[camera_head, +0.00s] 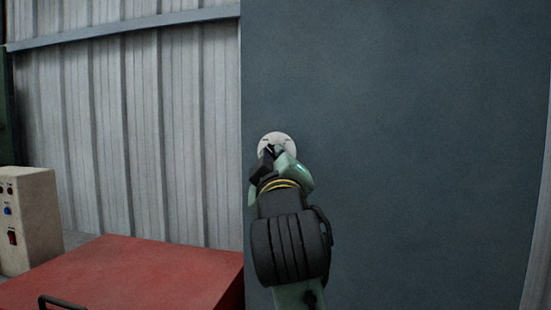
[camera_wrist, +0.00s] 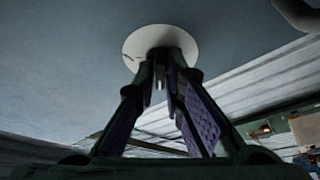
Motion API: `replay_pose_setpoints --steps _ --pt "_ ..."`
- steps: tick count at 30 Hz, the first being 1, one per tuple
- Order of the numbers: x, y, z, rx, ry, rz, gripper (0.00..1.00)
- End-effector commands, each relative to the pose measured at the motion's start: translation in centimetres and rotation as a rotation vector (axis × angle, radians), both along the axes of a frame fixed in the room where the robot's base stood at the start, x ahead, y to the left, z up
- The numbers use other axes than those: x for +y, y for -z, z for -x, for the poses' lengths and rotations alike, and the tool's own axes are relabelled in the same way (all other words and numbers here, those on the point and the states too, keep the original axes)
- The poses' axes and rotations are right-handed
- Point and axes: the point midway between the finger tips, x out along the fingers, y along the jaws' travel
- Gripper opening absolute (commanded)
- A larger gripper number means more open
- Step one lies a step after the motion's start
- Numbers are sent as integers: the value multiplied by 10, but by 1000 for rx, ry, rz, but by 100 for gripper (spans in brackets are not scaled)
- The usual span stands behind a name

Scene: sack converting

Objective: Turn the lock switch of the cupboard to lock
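The cupboard (camera_head: 400,150) has a flat dark blue-grey front that fills the right part of the head view. The lock switch's round white plate (camera_head: 283,138) is near the front's left edge; it also shows in the wrist view (camera_wrist: 142,42), with small dark marks on its rim. My gripper (camera_head: 273,151) is at the plate, covering its lower part. In the wrist view, the two fingers (camera_wrist: 168,68) converge close together at the plate, around the lock switch's small handle. The handle is mostly hidden between the fingertips, so its exact angle cannot be told.
A red-topped surface (camera_head: 130,272) with a black handle (camera_head: 60,302) is at the lower left. A beige control box (camera_head: 28,220) with buttons stands at the far left. A corrugated metal wall (camera_head: 130,130) is behind. The cupboard front around the plate is clear.

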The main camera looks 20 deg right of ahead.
Motion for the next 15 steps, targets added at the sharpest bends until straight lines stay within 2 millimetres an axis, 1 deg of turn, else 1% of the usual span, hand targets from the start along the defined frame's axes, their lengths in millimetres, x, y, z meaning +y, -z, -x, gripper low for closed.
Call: replay_pose_setpoints --steps 1,7,15 --pt "0 0 0 0 0 0 15" --pt "0 0 0 0 0 -1 28" --pt "0 0 0 -1 -1 -2 28"
